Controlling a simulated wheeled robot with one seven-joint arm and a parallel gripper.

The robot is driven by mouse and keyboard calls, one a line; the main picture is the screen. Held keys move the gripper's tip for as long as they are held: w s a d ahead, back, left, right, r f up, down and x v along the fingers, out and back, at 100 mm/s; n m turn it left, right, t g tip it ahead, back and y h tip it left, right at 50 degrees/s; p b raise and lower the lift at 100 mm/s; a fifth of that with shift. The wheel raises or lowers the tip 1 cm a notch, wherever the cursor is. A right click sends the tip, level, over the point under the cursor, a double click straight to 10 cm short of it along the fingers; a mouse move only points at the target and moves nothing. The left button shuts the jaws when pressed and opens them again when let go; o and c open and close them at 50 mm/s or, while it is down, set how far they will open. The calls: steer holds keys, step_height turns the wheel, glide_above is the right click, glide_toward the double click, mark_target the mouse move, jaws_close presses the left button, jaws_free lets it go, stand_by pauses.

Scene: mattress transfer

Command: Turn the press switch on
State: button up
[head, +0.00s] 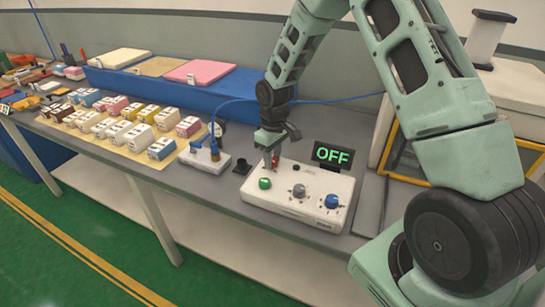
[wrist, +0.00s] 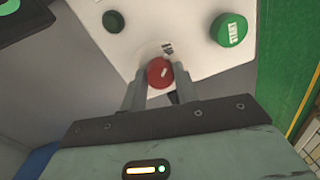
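The white control box (head: 298,218) sits on the bench and carries a green button (head: 264,184), a grey knob (head: 299,190) and a blue knob (head: 332,201). A display (head: 332,155) behind it reads "OFF" in green. A red round knob (wrist: 160,72) shows in the wrist view, with the green button (wrist: 229,29) to its right. My gripper (wrist: 161,78) points down at the box, its two fingers on either side of the red knob. I cannot tell whether the fingers touch it. The red knob is partly hidden in the head view.
A white power strip (head: 204,158) with a blue plug and cable lies left of the box. Several small coloured boxes (head: 122,127) stand in rows further left. A blue bin (head: 160,92) with coloured pads is behind. A yellow-framed case (head: 400,170) stands right.

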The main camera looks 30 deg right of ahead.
steer(key=shift+m, duration=0.4)
steer(key=m, duration=0.3)
steer(key=shift+m+b, duration=0.4)
steer(key=m, duration=0.4)
steer(key=shift+m, duration=0.3)
steer(key=m, duration=0.4)
steer(key=shift+r+p, duration=0.1)
steer(key=shift+p, duration=0.25)
steer(key=shift+m+t+p, duration=0.4)
steer(key=shift+m+p, duration=0.15)
steer(key=shift+m, duration=1.95)
steer(key=o, duration=1)
